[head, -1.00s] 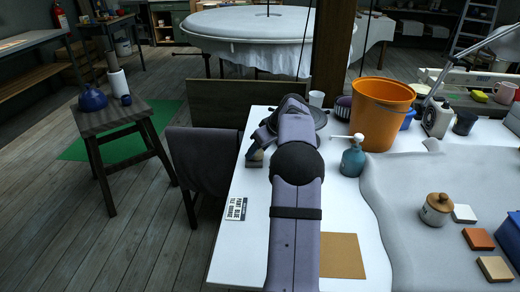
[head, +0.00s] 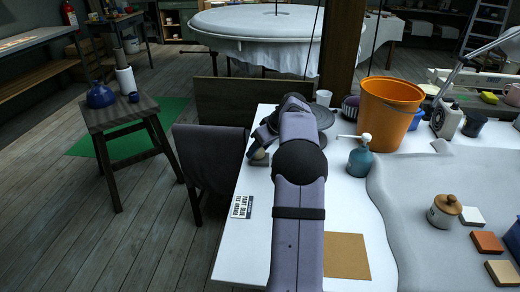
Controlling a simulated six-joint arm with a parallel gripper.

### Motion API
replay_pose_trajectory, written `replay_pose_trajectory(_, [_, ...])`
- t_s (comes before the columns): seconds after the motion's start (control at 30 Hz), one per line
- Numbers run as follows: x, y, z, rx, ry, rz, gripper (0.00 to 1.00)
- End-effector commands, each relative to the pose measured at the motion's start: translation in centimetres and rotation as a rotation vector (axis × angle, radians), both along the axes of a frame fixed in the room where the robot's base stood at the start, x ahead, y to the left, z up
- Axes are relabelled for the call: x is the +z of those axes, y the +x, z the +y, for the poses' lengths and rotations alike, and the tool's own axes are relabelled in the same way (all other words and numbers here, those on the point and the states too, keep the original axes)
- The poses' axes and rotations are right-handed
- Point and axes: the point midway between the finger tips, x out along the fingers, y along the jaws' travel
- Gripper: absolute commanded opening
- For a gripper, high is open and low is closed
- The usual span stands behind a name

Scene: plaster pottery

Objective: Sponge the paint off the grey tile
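My arm stretches away over the white table, and its wrist bends down to the left at the far end. My gripper (head: 258,152) is there, small and dark, low over or at the tabletop by the left edge. A small tan piece shows at it; I cannot tell whether it is held or what it is. The fingers are too small and dark to read. I cannot pick out a grey tile. A white tile (head: 472,217), an orange tile (head: 487,242) and a tan tile (head: 503,272) lie at the right. A yellow block (head: 489,97), perhaps a sponge, lies at the far right.
An orange bucket (head: 385,112) and a teal spray bottle (head: 360,160) stand right of my arm. A printed card (head: 241,207) and brown square (head: 346,256) lie flat. A stool (head: 120,112) stands left.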

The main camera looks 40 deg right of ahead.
Motion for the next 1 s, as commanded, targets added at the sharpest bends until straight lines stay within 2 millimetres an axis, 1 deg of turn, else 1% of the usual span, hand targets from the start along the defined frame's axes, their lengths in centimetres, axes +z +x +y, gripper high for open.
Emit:
replay_pose_trajectory(0.1, [-0.2, -0.2, 0.2, 0.001, 0.002, 0.002, 0.24])
replay_pose_trajectory(0.47, [-0.1, -1.1, 1.0, 0.001, 0.001, 0.001, 0.24])
replay_pose_trajectory(0.67, [-0.1, -1.2, 0.9, 0.0, 0.001, 0.001, 0.24])
replay_pose_trajectory(1.0, [-0.2, -2.4, 0.6, 0.0, 0.0, 0.001, 0.24])
